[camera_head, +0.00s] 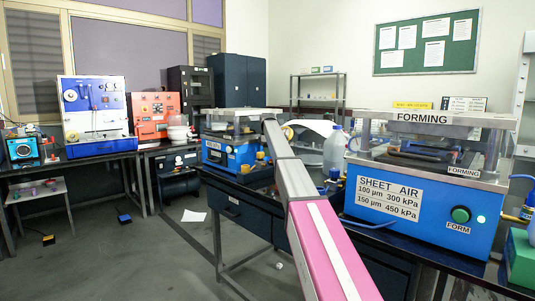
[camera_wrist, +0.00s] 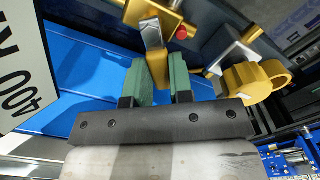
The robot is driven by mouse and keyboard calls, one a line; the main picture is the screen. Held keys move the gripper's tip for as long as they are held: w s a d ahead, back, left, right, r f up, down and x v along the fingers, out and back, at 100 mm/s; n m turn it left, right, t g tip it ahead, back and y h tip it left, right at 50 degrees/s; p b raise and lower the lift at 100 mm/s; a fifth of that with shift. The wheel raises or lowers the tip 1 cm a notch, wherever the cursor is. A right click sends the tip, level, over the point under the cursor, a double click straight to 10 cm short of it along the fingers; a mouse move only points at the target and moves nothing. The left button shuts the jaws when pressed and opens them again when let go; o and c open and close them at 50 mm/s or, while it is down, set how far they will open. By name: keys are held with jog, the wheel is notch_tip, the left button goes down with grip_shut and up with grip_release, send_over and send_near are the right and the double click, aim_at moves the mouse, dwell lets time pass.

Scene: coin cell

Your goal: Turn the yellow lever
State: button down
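The yellow lever (camera_wrist: 157,66) shows in the wrist view, with a silver block (camera_wrist: 151,32) at its upper end. My gripper (camera_wrist: 163,72) has two green pads, one on each side of the lever. The lever fills the narrow gap between the pads, and the gripper looks shut on it. The lever is beside the blue face of a machine (camera_wrist: 90,75) with a white label (camera_wrist: 22,65). In the head view, my arm covers the gripper and this lever; a smaller blue machine (camera_head: 222,154) stands just left of the arm's far end.
A ring-shaped yellow part (camera_wrist: 258,80) with a silver plate is close right of my gripper. A red button (camera_wrist: 181,32) sits above right. The large blue forming machine (camera_head: 425,208) stands right of my arm. A clear jug (camera_head: 334,152) stands between. The floor (camera_head: 130,255) at left is mostly open.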

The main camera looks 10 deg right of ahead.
jog(key=shift+w+m, duration=0.15)
jog(key=shift+m, duration=0.15)
jog(key=shift+w+d+m, duration=0.2)
jog(key=shift+w+m, duration=0.1)
jog(key=shift+m, duration=0.85)
jog(key=shift+w+d+m, duration=0.25)
jog(key=shift+m, duration=0.85)
jog(key=shift+w+d+m, duration=0.2)
jog(key=shift+w+m, duration=0.1)
jog(key=shift+m, duration=0.85)
jog(key=c, duration=1)
grip_release()
jog(key=shift+r, duration=0.1)
notch_tip(320, 180, up, 11)
